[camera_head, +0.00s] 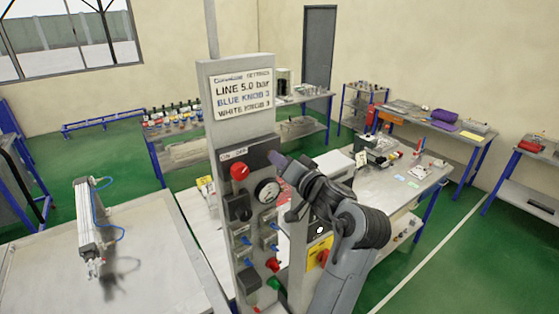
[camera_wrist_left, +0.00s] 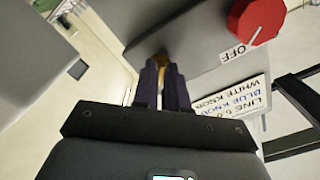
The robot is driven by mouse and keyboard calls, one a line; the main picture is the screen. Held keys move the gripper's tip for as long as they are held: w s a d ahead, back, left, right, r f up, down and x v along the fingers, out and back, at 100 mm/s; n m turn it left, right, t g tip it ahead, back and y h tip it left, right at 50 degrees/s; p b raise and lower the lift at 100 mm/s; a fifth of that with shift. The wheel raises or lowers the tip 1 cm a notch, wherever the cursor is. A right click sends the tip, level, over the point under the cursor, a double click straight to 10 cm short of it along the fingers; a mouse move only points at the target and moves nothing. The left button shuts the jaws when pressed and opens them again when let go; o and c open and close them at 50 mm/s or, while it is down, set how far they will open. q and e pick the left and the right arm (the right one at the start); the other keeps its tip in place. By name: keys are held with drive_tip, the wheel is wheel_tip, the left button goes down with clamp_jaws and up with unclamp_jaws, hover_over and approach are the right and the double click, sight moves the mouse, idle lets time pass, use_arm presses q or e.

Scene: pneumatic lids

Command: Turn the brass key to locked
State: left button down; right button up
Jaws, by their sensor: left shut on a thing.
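My left gripper (camera_head: 276,159) reaches in from the right side of the head view to the upper right part of the grey control panel (camera_head: 248,218). In the left wrist view its two dark fingers (camera_wrist_left: 165,75) are shut on the brass key (camera_wrist_left: 160,60), and only a small brownish-gold bit shows at the tips. The key is hidden behind the fingers in the head view, and its turned position cannot be told. My right gripper is not in view.
A red knob (camera_head: 240,172) and a round gauge (camera_head: 266,191) sit close to the gripper on the panel. Blue, red and green fittings are lower down. A sign (camera_head: 243,94) is above. A cylinder (camera_head: 90,219) stands over the bench at left.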

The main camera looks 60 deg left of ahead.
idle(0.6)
use_arm(q)
drive_tip(key=c, duration=1.3)
unclamp_jaws()
drive_tip(key=shift+d, duration=0.1)
drive_tip(key=shift+w+d+b, duration=0.15)
drive_tip(key=shift+d+b, duration=0.6)
drive_tip(key=shift+d, duration=1.05)
drive_tip(key=shift+w+d+b, duration=0.15)
drive_tip(key=shift+d+b, duration=0.55)
drive_tip(key=shift+d, duration=1.05)
drive_tip(key=shift+w+d+b, duration=0.15)
drive_tip(key=shift+d+b, duration=0.6)
drive_tip(key=shift+d, duration=1.05)
